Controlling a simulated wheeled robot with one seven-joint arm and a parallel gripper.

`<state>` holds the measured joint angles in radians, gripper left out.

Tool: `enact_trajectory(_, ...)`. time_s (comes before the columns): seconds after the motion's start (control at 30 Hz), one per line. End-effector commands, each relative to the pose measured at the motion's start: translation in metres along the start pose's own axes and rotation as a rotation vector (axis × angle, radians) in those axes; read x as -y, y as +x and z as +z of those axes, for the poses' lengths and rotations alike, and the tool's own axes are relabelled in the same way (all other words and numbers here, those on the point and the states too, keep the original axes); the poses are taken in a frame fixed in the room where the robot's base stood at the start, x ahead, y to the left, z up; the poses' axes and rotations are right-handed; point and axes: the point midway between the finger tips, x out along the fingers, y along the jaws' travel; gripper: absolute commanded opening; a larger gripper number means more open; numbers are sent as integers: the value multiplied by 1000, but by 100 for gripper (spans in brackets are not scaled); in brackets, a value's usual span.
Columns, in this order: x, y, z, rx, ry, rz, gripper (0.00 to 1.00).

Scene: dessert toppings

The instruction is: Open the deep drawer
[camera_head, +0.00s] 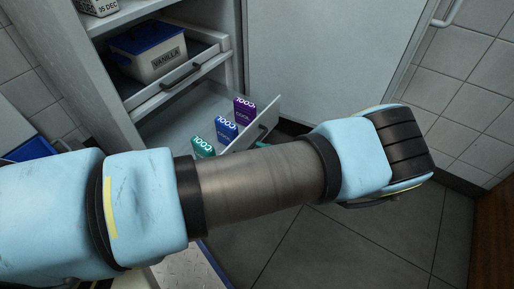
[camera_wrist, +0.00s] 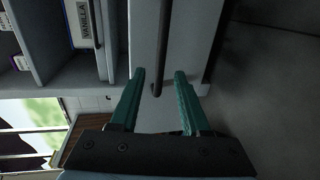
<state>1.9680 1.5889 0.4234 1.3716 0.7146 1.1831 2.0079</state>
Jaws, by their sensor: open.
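The deep drawer (camera_head: 178,118) is the lower one in the cabinet and stands pulled out, with packs labelled COOL inside. Its front carries a dark bar handle (camera_head: 265,133). In the wrist view the pale drawer front (camera_wrist: 190,45) fills the upper middle, and the dark handle (camera_wrist: 164,45) runs down it. My gripper (camera_wrist: 160,73) is open, with its two teal fingers on either side of the handle's lower end in the picture. I cannot tell whether they touch it. In the head view my arm hides most of the gripper and part of the drawer.
Above is a shallower drawer (camera_head: 180,83) holding a white VANILLA tub (camera_head: 160,66) with a blue lid. The COOL packs are purple (camera_head: 245,109), blue (camera_head: 226,129) and green (camera_head: 203,147). A pale panel (camera_head: 310,55) stands right of the cabinet. Tiled floor (camera_head: 330,240) is clear in front.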

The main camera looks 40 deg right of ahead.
Motion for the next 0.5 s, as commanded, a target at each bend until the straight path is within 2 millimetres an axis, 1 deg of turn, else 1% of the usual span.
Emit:
enact_trajectory(0.03, 0, -12, 0, 2, 0, -4, 46)
enact_trajectory(0.2, 0, -44, 0, 2, 0, -2, 46)
enact_trajectory(0.33, 0, -60, 0, 2, 0, -2, 46)
enact_trajectory(0.5, 0, -69, 0, 0, 1, 0, 46)
